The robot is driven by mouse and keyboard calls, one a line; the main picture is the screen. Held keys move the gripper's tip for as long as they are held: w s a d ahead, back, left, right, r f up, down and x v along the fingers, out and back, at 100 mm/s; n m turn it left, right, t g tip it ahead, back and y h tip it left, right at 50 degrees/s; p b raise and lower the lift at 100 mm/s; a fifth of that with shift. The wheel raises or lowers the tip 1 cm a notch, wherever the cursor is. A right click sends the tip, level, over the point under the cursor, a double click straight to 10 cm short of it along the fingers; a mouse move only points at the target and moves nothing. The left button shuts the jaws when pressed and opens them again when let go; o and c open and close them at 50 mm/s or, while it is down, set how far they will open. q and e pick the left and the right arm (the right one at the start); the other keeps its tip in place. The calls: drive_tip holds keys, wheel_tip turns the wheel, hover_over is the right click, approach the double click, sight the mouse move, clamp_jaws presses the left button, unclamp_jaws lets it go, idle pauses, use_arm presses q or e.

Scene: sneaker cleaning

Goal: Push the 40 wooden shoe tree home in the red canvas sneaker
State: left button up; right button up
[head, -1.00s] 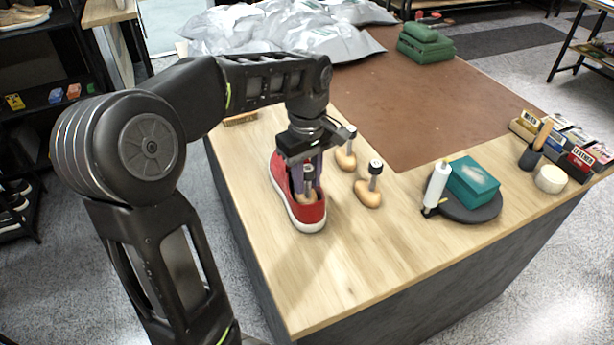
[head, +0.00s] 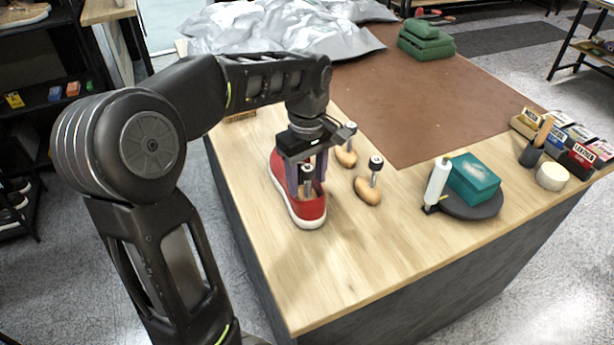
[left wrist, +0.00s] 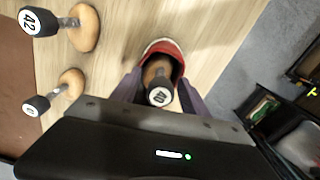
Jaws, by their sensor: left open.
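The red canvas sneaker (head: 308,209) stands on the wooden bench top, its white-soled heel end toward the near edge. The wooden shoe tree sits in its opening, with its dark knob (head: 307,170) up. In the left wrist view the knob (left wrist: 160,96) reads 40, and the sneaker (left wrist: 163,47) shows around the tree. My left gripper (head: 306,190) points down over the sneaker's opening. Its fingers are open, one on each side of the knob and post. I cannot tell whether they touch it. How deep the tree sits is partly hidden. My right gripper is not in view.
Two more wooden shoe trees stand close by on the right, a nearer one (head: 368,190) and a farther one (head: 346,157). The bench front is clear.

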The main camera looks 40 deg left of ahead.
sight(307, 167)
use_arm(q)
drive_tip(key=shift+r, duration=0.4)
wheel_tip(307, 167, up, 4)
drive_tip(key=shift+r, duration=0.15)
drive_tip(key=shift+r+p, duration=0.45)
drive_tip(key=shift+r, duration=0.5)
drive_tip(key=shift+r+p, duration=0.3)
drive_tip(key=shift+r, duration=0.15)
